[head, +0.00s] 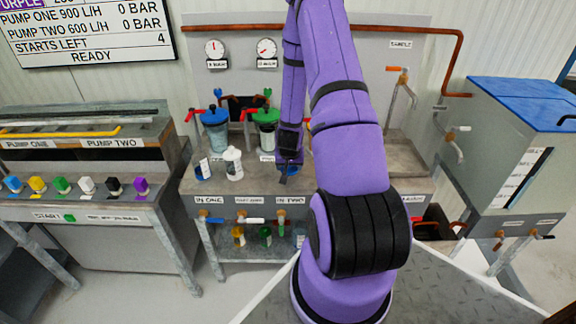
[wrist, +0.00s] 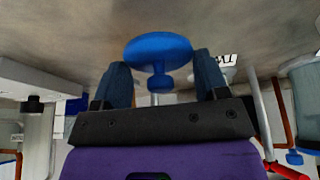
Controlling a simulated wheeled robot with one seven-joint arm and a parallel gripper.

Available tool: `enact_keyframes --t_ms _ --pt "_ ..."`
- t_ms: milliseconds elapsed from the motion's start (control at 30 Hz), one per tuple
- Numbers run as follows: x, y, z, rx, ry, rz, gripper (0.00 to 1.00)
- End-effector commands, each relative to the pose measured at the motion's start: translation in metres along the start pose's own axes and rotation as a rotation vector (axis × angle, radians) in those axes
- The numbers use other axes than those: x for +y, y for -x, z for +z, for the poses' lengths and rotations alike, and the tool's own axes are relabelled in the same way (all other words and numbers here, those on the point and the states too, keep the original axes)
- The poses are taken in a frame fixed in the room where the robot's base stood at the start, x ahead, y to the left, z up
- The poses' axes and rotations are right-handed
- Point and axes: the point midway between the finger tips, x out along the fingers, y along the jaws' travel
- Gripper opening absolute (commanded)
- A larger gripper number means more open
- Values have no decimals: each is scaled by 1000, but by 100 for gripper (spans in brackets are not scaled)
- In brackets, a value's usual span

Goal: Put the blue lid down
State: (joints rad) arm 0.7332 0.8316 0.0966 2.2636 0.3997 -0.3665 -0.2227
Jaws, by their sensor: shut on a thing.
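The blue lid (wrist: 158,49) is a round disc with a small knob, in the middle of the wrist view. It sits between the two fingers of my gripper (wrist: 163,82), with the disc toward the grey-brown bench top (wrist: 60,35). My gripper is shut on it. I cannot tell whether the disc touches the bench. In the head view my gripper (head: 286,174) is low over the middle bench (head: 225,187), right of a white bottle. The held lid is not clearly seen there.
The white bottle (head: 233,164) and a second, smaller one (head: 204,168) stand left of my gripper. Behind are a blue-topped canister (head: 214,125) and a green-topped canister (head: 266,125) with red handles. Labelled valves line the bench front. My arm hides the bench to the right.

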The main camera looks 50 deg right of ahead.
Motion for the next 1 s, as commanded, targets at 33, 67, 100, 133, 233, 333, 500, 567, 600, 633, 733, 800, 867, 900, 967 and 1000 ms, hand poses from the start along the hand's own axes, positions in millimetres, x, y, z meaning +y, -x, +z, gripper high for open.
enact_keyframes --t_ms 33,67,100,133,233,333,500,567,600,633,733,800,867,900,967,1000 --pt "0 -6 6 -4 -1 1 45" --pt "0 -9 9 -4 -1 1 45" --pt "0 -11 12 -3 -1 0 45" --pt "0 -13 13 -2 -1 0 45" --pt "0 -14 14 0 -1 0 45" --pt "0 -14 14 0 -1 0 45" --pt "0 -16 15 -1 -1 1 45" --pt "0 -17 15 -1 -1 1 45" --pt "0 -18 16 -1 -2 1 45" --pt "0 -19 16 -1 -2 1 45" --pt "0 -21 17 -1 -1 1 45" --pt "0 -23 18 -1 -1 0 45" --pt "0 -24 18 -1 0 0 45" --pt "0 -25 18 -1 0 0 45" --pt "0 -25 18 0 0 0 45" --pt "0 -24 18 0 -1 0 72"
